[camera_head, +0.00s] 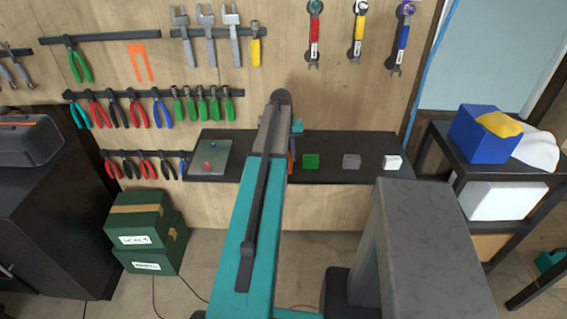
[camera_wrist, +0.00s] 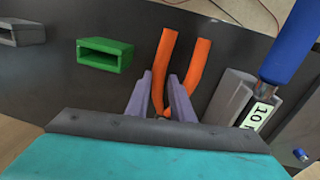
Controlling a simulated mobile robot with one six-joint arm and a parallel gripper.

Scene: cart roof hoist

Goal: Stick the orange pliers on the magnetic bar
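The orange pliers show in the wrist view (camera_wrist: 169,62), handles pointing up the picture over the dark shelf. My gripper (camera_wrist: 161,75) is at them: its two grey-purple fingers stand on either side of the left handle, and the right finger covers part of the other handle. I cannot tell whether they pinch it. The jaws are hidden behind the gripper body. In the head view my arm hides most of the pliers; a sliver of orange (camera_head: 291,160) shows. A dark magnetic bar (camera_head: 120,37) is on the wall at upper left, with a flat orange pliers-shaped outline (camera_head: 140,60) below it.
Green pliers (camera_head: 78,66) hang left of the outline; other bars hold several tools. Green boxes (camera_head: 145,232) stand below.

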